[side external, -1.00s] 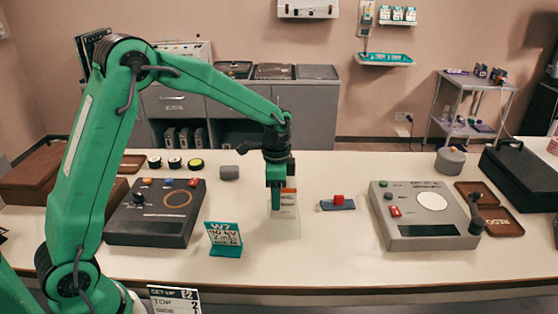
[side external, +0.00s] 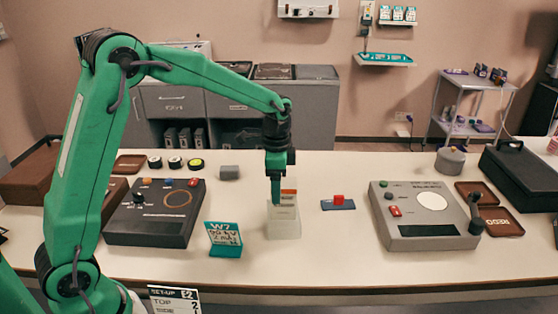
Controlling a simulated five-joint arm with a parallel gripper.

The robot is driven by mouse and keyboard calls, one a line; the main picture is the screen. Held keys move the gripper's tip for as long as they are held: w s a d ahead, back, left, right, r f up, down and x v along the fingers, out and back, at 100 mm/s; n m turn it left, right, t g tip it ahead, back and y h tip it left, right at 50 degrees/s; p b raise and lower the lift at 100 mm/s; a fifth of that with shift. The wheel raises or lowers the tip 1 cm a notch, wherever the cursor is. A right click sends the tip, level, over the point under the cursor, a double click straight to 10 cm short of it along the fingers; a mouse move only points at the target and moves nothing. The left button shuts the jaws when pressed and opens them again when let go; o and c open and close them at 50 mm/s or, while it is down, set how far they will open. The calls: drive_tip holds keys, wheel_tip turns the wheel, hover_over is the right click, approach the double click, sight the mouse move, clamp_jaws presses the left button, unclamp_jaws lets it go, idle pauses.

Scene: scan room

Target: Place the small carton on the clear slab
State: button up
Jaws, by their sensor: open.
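The small carton (side external: 289,196), white with an orange band, shows upright just right of my gripper's green finger, which hides part of it. The clear slab (side external: 283,227), a pale translucent block, stands on the table directly below. The carton's lower end meets the slab's top in this view; whether it rests there or stands a little behind cannot be told. My gripper (side external: 277,202) points straight down at the carton, low over the slab. Its jaws are open; the far finger is hidden.
A teal sign (side external: 224,240) stands left of the slab. A dark console (side external: 155,228) is farther left, and a grey console (side external: 425,230) is to the right. A blue block with a red top (side external: 338,203) lies between slab and grey console. The table front is mostly clear.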

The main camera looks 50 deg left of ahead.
wheel_tip(320, 180, up, 9)
drive_tip(key=shift+r, duration=0.1)
idle(0.3)
idle(0.5)
drive_tip(key=shift+s+r, duration=0.25)
drive_tip(key=shift+s, duration=0.1)
drive_tip(key=s+r+n+t, duration=0.2)
drive_tip(key=s+n+t, duration=0.3)
drive_tip(key=s, duration=1.8)
drive_tip(key=n, duration=0.4)
drive_tip(key=shift+s+t, duration=0.3)
drive_tip(key=shift+s, duration=0.05)
